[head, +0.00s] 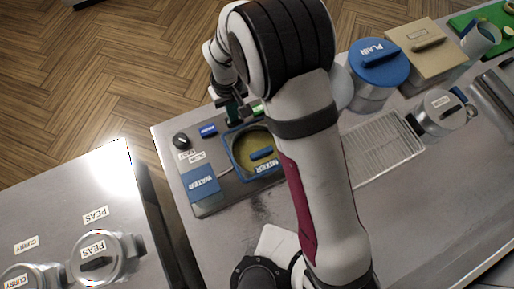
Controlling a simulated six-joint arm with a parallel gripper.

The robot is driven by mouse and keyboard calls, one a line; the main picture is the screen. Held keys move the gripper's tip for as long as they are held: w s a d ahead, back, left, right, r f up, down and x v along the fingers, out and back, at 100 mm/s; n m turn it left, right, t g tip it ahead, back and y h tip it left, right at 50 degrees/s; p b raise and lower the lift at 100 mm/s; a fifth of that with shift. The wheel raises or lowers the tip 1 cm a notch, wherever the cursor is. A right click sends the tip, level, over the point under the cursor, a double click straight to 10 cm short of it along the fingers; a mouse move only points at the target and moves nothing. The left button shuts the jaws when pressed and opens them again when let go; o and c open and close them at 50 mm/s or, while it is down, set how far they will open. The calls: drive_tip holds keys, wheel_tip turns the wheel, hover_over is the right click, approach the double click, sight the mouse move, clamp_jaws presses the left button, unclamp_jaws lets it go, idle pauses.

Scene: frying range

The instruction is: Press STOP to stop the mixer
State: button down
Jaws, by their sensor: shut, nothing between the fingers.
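The mixer (230,155) is a blue-rimmed square basin with yellow-brown contents, a blue bar across it and a MIXER label, set in a grey panel on the counter. My gripper (235,116) is shut and empty at the mixer's far edge, pointing down. Whether it touches anything there cannot be told. A small green part (258,110) shows just right of the gripper, partly hidden by my arm. No button marked STOP can be read; the area behind my gripper and arm is hidden.
Left of the mixer are a black knob (181,141), a small blue block (208,131) and a blue WATER lid (201,184). Right of my arm stand a blue-lidded PLAIN pot (379,62), a wire rack (385,148) and a lidded metal pot (442,110).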

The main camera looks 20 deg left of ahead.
wheel_tip(320, 180, up, 8)
idle(0.5)
idle(0.5)
drive_tip(key=s+d+r+m+y, duration=0.1)
drive_tip(key=s+d+r+m, duration=0.3)
drive_tip(key=d, duration=0.6)
drive_tip(key=s+d+r+m, duration=0.2)
drive_tip(key=d+r+m, duration=0.3)
drive_tip(key=d, duration=0.4)
drive_tip(key=s+d+m, duration=0.5)
drive_tip(key=s+d, duration=0.1)
drive_tip(key=s, duration=0.5)
drive_tip(key=shift+d+r+m+y, duration=0.25)
drive_tip(key=shift+r+m+y, duration=0.05)
drive_tip(key=shift+r+y, duration=0.1)
